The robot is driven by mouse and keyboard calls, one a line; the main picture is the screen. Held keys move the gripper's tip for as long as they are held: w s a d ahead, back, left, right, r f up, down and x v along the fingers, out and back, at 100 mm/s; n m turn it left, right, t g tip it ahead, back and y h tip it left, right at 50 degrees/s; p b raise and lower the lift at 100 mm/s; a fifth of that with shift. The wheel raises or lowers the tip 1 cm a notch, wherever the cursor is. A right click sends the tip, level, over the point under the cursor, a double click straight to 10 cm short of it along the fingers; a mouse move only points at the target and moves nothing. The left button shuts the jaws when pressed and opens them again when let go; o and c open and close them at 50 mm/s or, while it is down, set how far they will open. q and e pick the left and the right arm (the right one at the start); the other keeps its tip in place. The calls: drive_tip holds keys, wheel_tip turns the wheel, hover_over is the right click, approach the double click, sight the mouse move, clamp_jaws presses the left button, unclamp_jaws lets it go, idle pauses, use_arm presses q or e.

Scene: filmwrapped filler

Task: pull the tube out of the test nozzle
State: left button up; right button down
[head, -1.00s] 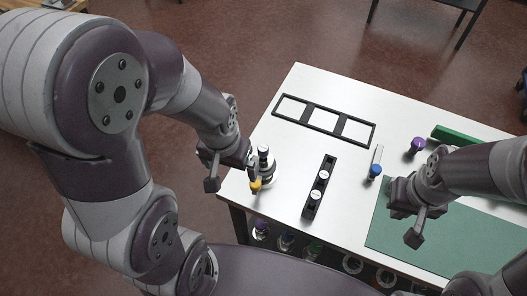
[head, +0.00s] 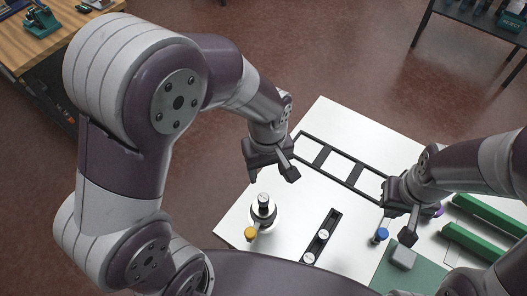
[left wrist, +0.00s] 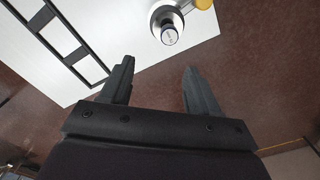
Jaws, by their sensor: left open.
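A silver and black round fitting, which looks like the test nozzle (head: 263,210), stands near the left edge of the white table. A yellow cap (head: 250,233) sits close against its near side; any tube below it is hidden. My left gripper (head: 271,176) is open and empty, above and beyond the fitting. In the left wrist view the fitting (left wrist: 168,22) and the yellow cap (left wrist: 203,4) are at the top edge, beyond the open fingers (left wrist: 158,68). My right gripper (head: 398,222) hangs over the table's right part; its finger gap is unclear.
A black frame with open windows (head: 335,165) lies at the back of the table (head: 290,235). A black holder with white round tops (head: 321,240) lies in the middle. A blue-capped tube (head: 381,235), a grey block (head: 403,257) and green bars (head: 485,216) are at right.

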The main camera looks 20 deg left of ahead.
sight(263, 199)
use_arm(q)
drive_tip(key=s+f, duration=0.1)
drive_tip(key=s+f+n, duration=0.1)
drive_tip(key=s, duration=0.1)
drive_tip(key=shift+a, duration=0.4)
drive_tip(key=f, duration=0.2)
drive_tip(key=w+f, duration=0.1)
drive_tip(key=f, duration=0.1)
drive_tip(key=f+p, duration=0.1)
drive_tip(key=f, duration=0.1)
drive_tip(key=shift+w+d+f, duration=0.25)
wheel_tip(263, 199, down, 3)
drive_tip(key=shift+s+r, duration=0.1)
drive_tip(key=shift+r, duration=0.1)
drive_tip(key=shift+s+a+f+p, duration=0.1)
drive_tip(key=shift+s+f+p, duration=0.2)
drive_tip(key=shift+f, duration=0.2)
drive_tip(key=shift+w+f, duration=0.1)
drive_tip(key=shift+w, duration=0.2)
drive_tip(key=shift+c, duration=0.5)
drive_tip(key=c, duration=1)
drive_tip(key=o, duration=0.4)
drive_tip(key=shift+c, duration=0.2)
clamp_jaws()
use_arm(e)
drive_tip(key=shift+s+a+r, duration=0.2)
drive_tip(key=shift+s+r, duration=0.65)
drive_tip(key=shift+r, duration=0.25)
